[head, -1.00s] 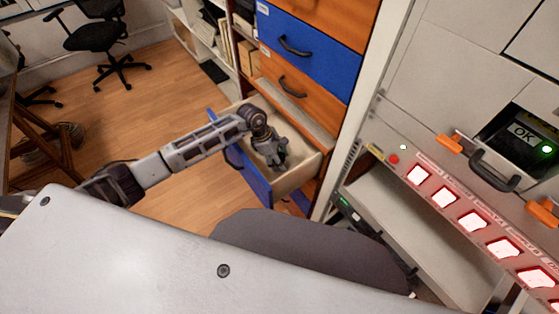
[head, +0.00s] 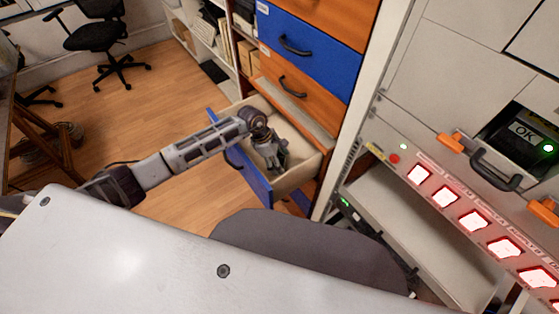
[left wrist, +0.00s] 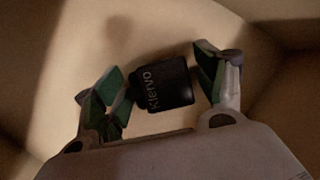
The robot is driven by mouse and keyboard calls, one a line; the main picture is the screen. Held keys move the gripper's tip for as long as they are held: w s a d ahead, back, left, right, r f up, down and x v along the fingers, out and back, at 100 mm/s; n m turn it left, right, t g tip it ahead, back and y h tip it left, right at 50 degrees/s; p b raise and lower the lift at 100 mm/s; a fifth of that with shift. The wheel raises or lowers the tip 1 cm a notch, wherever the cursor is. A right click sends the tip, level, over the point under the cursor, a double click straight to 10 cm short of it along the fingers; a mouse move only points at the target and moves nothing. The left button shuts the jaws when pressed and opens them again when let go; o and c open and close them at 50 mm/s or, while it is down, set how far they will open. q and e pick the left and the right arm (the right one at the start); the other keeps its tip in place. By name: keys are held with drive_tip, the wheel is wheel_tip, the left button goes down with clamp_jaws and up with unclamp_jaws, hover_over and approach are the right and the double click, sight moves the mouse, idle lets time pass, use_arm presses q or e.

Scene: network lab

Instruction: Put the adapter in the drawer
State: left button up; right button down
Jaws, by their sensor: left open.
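The adapter (left wrist: 165,85) is a small black block with pale lettering, seen in the left wrist view. It lies in the drawer, between the spread fingers of my left gripper (left wrist: 160,84), with a gap visible on the left side. The drawer (head: 305,172) has a blue front and a pale inside, and is pulled out in the head view. My left gripper (head: 277,160) reaches down into it and is open. The adapter cannot be made out in the head view. My right gripper is not in view.
Closed blue and orange drawers (head: 307,50) rise above the open one. To the right stands a rack (head: 430,60) with red-lit buttons and an orange-ended handle. An office chair (head: 100,38) is at the back left. Wooden floor (head: 120,105) is clear left of the drawer.

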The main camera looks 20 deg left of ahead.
use_arm(q)
drive_tip(key=shift+r, duration=0.1)
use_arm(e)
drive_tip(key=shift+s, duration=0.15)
use_arm(q)
drive_tip(key=shift+r, duration=0.2)
drive_tip(key=shift+a+r, duration=0.25)
drive_tip(key=shift+r, duration=0.1)
drive_tip(key=v, duration=1)
drive_tip(key=shift+r, duration=0.4)
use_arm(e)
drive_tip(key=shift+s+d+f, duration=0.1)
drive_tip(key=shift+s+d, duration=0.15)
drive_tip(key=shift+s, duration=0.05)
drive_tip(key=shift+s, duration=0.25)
